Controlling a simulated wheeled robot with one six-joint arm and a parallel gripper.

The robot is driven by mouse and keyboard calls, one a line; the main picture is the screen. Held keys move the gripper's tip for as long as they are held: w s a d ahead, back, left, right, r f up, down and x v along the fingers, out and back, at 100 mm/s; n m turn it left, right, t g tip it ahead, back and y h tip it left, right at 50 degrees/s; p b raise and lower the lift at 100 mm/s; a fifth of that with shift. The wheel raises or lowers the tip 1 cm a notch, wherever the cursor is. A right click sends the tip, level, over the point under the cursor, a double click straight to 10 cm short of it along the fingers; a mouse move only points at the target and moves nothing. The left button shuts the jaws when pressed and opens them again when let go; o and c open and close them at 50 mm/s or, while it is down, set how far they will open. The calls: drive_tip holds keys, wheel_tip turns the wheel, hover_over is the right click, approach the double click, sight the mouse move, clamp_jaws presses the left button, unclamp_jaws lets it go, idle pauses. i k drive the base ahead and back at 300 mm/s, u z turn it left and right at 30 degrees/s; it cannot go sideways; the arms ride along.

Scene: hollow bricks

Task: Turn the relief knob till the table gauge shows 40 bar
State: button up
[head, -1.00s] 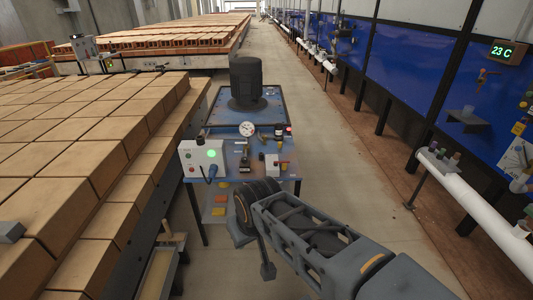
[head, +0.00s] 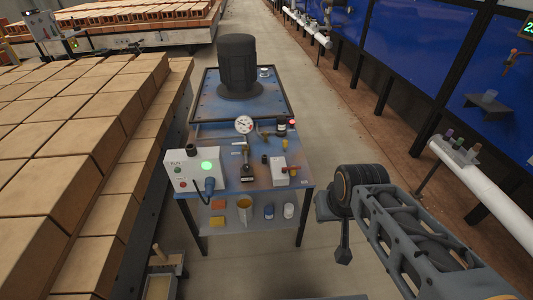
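The hydraulic table (head: 225,140) stands ahead, with a blue worn top. Its round white gauge (head: 243,125) faces me near the middle; the needle and numbers are too small to read. Several small fittings sit around it: a dark fitting with a red end (head: 284,124) to its right, a black valve with a yellowish stem (head: 247,170) in front, and a small black knob (head: 265,158). I cannot tell which is the relief knob. My arm comes in from the lower right and ends right of the table, apart from it. My gripper's fingers cannot be made out clearly.
A white control box (head: 190,171) with a lit green lamp is at the table's left front. A black motor (head: 237,65) stands at the back. Brick stacks (head: 75,140) line the left. A white pipe (head: 490,200) runs along the right.

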sight(245, 168)
drive_tip(key=u, duration=0.1)
drive_tip(key=i, duration=0.75)
drive_tip(key=u, duration=0.75)
drive_tip(key=i, duration=0.3)
drive_tip(key=u, duration=0.25)
